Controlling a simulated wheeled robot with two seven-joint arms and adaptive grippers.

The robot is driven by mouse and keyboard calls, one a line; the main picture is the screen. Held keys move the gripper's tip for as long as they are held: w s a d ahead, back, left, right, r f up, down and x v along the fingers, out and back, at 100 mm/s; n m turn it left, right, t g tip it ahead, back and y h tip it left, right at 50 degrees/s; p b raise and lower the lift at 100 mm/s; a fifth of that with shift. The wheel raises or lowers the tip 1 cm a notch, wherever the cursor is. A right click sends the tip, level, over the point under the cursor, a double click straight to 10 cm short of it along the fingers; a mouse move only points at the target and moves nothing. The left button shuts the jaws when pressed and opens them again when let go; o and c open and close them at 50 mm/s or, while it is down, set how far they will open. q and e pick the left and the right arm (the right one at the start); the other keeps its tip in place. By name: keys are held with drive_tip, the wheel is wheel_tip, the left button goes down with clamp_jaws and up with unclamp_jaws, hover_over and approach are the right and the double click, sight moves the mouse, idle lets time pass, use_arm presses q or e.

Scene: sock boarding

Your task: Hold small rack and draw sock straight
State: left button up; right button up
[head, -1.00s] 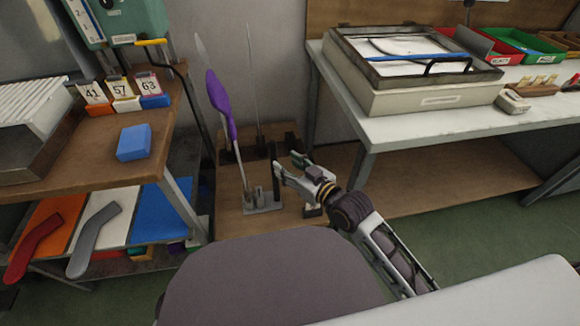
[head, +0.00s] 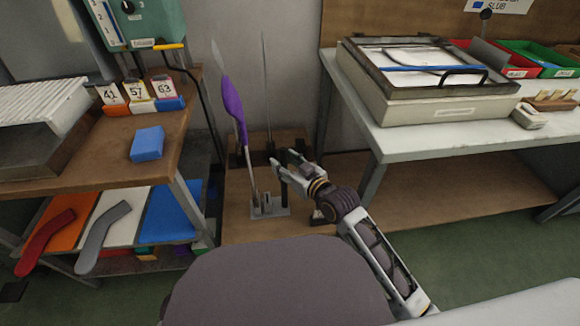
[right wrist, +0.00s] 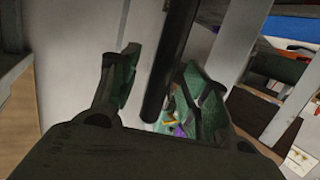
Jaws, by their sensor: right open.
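The purple sock (head: 236,105) hangs on a tall, thin pale form (head: 216,62) whose tip stands bare above it. The form rises, leaning slightly, from a small rack with a grey base (head: 268,211). My right gripper (head: 277,167) is just right of the form, above the base, at a dark upright post (head: 284,192). In the right wrist view a dark post (right wrist: 170,65) runs between the spread fingers of my right gripper (right wrist: 160,90). Contact cannot be told. A bit of purple shows low between the fingers. My left gripper is not in view.
A wooden shelf (head: 110,170) stands left, with a blue block (head: 147,144) on top and red and grey socks (head: 105,238) below. A white table (head: 450,130) with a framed box stands right. The low wooden platform (head: 240,225) holds the rack and other thin rods.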

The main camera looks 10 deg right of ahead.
drive_tip(key=shift+w+a+f, duration=0.1)
drive_tip(key=shift+w+a, duration=0.25)
drive_tip(key=shift+w, duration=0.2)
drive_tip(key=shift+c, duration=0.4)
drive_tip(key=c, duration=0.8)
